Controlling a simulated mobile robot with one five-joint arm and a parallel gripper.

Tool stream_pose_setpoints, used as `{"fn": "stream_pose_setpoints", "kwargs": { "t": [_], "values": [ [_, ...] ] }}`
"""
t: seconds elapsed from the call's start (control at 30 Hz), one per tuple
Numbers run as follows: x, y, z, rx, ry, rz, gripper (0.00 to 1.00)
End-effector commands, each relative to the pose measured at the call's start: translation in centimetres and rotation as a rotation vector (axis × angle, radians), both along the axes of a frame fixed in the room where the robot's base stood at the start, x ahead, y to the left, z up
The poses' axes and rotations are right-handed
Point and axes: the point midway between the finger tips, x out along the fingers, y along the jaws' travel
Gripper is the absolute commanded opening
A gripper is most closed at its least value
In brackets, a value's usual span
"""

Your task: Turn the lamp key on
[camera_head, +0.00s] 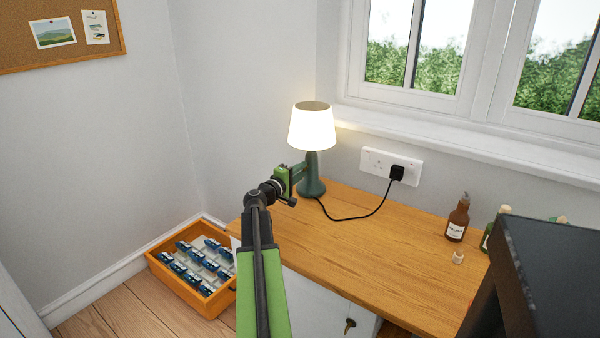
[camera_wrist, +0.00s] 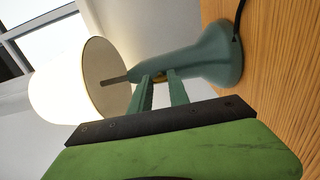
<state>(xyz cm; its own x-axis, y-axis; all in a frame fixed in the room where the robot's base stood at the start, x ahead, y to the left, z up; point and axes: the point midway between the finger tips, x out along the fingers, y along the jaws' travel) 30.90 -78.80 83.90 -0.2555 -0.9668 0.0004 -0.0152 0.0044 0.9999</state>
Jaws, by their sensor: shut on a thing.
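The lamp (camera_head: 311,175) stands upright at the back left of the wooden desk, with a green-grey base and a white shade (camera_head: 312,127). The shade glows brightly, so the lamp is lit. My gripper (camera_head: 302,170) reaches the lamp's stem from the left. In the wrist view the lamp's body (camera_wrist: 205,62) lies sideways and the two green fingers (camera_wrist: 160,84) meet its neck. Between the fingertips a small brass-coloured part, the lamp key (camera_wrist: 171,74), shows, mostly hidden by the fingers. My gripper is shut on it.
A black cord runs from the lamp to a plug (camera_head: 397,172) in the wall socket (camera_head: 377,162). A brown bottle (camera_head: 458,220) and a small cork-like piece (camera_head: 458,257) stand at the right. An orange crate (camera_head: 158,262) sits on the floor at left. The desk's middle (camera_head: 375,250) is clear.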

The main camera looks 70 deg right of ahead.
Motion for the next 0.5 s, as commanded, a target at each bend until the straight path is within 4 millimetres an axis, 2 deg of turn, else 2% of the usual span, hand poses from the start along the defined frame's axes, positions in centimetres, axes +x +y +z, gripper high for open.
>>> {"fn": "stream_pose_setpoints", "kwargs": {
  "t": [0.23,0.27,0.4,0.5],
  "values": [
    [-0.09,0.01,-0.03,0.001,0.0,-0.002,0.0],
    [-0.09,0.01,-0.03,0.001,0.0,-0.002,0.26],
    [-0.07,0.01,-0.02,0.001,0.0,-0.002,0.44],
    [-0.05,0.01,-0.02,0.0,0.0,-0.001,0.44]
  ]
}}
